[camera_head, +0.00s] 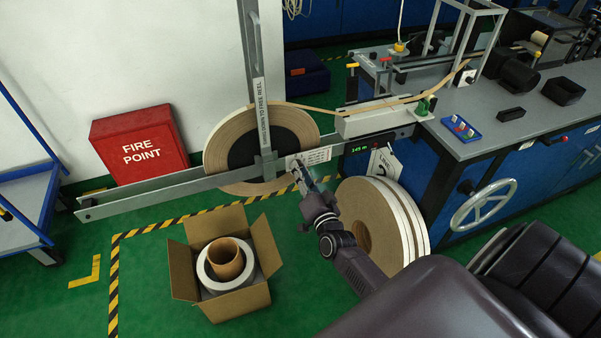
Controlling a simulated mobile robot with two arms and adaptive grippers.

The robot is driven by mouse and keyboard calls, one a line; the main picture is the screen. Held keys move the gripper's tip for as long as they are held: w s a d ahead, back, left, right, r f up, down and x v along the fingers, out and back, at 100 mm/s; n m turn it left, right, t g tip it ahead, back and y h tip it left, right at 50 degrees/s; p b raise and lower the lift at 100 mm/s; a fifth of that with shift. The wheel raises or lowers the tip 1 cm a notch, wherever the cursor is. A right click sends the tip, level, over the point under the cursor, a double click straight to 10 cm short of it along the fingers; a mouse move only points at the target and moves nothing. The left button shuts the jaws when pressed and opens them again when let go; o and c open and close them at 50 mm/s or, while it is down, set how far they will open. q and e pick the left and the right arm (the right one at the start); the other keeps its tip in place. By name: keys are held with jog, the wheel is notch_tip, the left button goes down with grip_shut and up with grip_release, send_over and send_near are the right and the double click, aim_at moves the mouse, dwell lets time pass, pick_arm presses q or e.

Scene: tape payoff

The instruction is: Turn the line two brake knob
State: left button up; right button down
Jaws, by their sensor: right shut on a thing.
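My right gripper (299,174) reaches up from the lower middle to the steel rail, just right of the big tape reel's dark hub. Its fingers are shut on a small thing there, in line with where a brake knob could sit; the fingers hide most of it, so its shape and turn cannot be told. The tape reel (222,150) hangs upright on the rail (150,197), with a white label plate (318,156) beside the fingers. An upright arm with a lettered label (262,103) crosses the reel's front. My left gripper is not in view.
Several upright tan reels (385,228) stand close right of my right wrist. An open carton (185,275) with rolls sits on the floor below. A bench (480,130) with a handwheel (483,204) is at right, a red fire point box (140,145) at left.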

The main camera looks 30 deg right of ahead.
jog(key=m+b, duration=0.2)
jog(key=m, duration=0.6)
jog(key=shift+m, duration=0.7)
jog(key=c, duration=1.7)
grip_release()
jog(key=shift+c, duration=0.2)
jog(key=v, duration=1.2)
